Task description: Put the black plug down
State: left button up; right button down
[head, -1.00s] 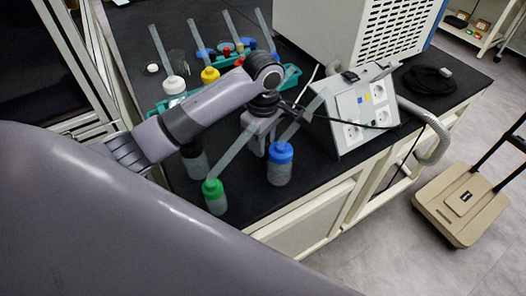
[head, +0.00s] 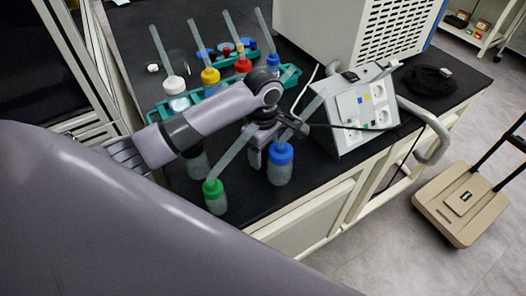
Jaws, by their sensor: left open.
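My left gripper (head: 275,142) is open above the black bench, just left of the grey socket box (head: 362,112). A black cable (head: 345,127) runs across the front of that box and ends beside the gripper's right finger. The black plug itself cannot be made out clearly; the gripper and wrist may hide it, and I cannot tell whether it touches a finger. My right gripper is not in view.
A blue-capped bottle (head: 280,165) and a green-capped bottle (head: 214,196) stand close below the gripper. A teal rack (head: 154,115) with capped bottles is behind my arm. A coiled black cable (head: 428,80) lies at the right. The bench's front edge is near.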

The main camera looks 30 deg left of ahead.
aim_at(263, 153)
pick_arm(q)
notch_tip(263, 153, up, 12)
jog(key=shift+f, duration=0.25)
dwell(0.6)
